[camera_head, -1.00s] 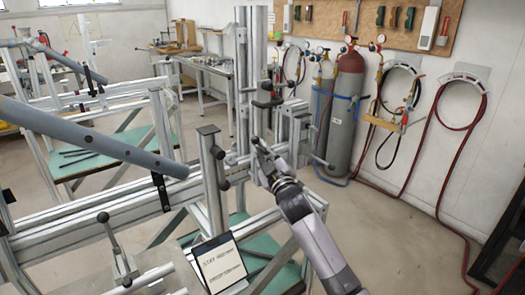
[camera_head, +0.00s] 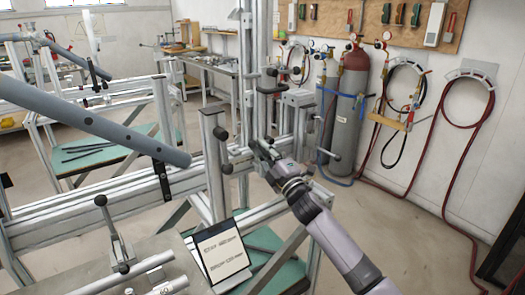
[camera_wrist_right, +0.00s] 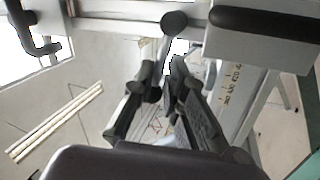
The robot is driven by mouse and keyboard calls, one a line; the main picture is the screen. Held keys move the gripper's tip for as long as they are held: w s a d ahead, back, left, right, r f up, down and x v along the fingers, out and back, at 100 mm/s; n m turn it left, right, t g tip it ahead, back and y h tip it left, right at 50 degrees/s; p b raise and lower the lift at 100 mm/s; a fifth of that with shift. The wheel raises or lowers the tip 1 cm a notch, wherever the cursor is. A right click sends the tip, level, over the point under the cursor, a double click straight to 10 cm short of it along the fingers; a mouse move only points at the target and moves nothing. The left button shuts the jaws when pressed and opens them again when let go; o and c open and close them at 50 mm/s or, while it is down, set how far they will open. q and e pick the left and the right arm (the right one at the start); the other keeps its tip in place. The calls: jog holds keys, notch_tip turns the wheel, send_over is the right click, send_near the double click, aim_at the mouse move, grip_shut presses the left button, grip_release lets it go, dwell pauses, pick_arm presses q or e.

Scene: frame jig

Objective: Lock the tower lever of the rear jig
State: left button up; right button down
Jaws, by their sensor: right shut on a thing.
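The rear jig's tower (camera_head: 248,75) is an upright metal profile standing behind the long horizontal beam. My right gripper (camera_head: 258,147) reaches in from the lower right to the foot of the tower, beside its clamp blocks. In the right wrist view my right gripper (camera_wrist_right: 162,88) is closed around the grey shaft of the tower lever (camera_wrist_right: 170,48). The lever's round black knob (camera_wrist_right: 173,22) sticks out past the fingertips. In the head view the fingers largely hide the lever. My left gripper is not in view.
A grey tube (camera_head: 95,122) lies over the beam at left. A short post (camera_head: 213,150) stands left of my gripper. A tablet-like sign (camera_head: 222,252) and a toggle clamp (camera_head: 115,238) are in front. Gas cylinders (camera_head: 350,110) stand behind at right. The floor at right is clear.

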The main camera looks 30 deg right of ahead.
jog(key=shift+f+n+y+b, duration=0.4)
jog(key=shift+f+n, duration=0.4)
jog(key=shift+n, duration=0.3)
jog(key=c, duration=1.7)
grip_release()
jog(key=shift+d+r, duration=0.15)
jog(key=shift+d, duration=0.1)
jog(key=shift+a+r, duration=0.15)
jog(key=v, duration=1.2)
